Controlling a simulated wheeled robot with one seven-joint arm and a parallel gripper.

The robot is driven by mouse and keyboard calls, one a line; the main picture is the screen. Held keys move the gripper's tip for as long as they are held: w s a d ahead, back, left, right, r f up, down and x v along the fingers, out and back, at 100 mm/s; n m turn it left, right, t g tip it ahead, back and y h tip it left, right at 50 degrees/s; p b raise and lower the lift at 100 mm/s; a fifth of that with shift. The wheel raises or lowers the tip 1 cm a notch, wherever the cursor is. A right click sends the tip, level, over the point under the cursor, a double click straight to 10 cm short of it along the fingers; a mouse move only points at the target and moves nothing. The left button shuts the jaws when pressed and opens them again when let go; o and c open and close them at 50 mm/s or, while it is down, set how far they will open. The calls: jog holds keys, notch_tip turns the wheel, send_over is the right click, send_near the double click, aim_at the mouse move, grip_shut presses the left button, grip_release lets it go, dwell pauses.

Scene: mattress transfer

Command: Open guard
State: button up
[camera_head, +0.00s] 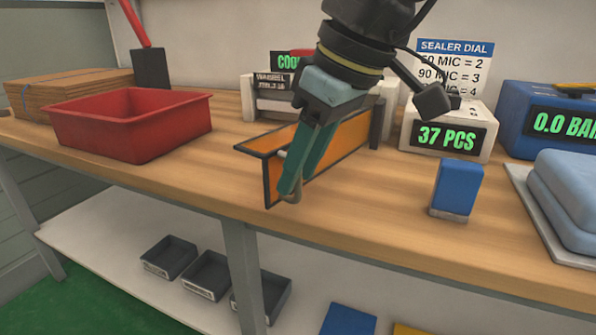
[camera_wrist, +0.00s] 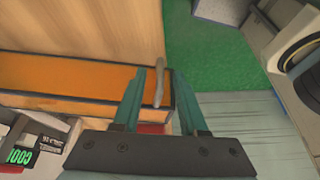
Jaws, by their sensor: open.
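The guard (camera_head: 338,143) is an orange panel with a dark frame, in front of the sealer on the workbench. It also shows in the wrist view (camera_wrist: 60,78). My gripper (camera_head: 288,190) has teal fingers and is at that handle. In the wrist view the handle (camera_wrist: 159,82) lies between my open fingers (camera_wrist: 160,88). I cannot tell whether either finger touches it. The sealer (camera_head: 272,84), with a green display reading "COOL", is partly hidden behind my arm and the guard.
A red tray (camera_head: 130,122) and cardboard (camera_head: 65,88) are at the left. A counter reading "37 PCS" (camera_head: 447,134), a blue block (camera_head: 456,188), a blue gauge box (camera_head: 550,120) and light-blue folded pads (camera_head: 570,190) are at the right. The front bench strip is clear.

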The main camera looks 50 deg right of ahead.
jog(key=p+v, duration=0.1)
jog(key=v, duration=0.8)
jog(key=shift+r, duration=0.15)
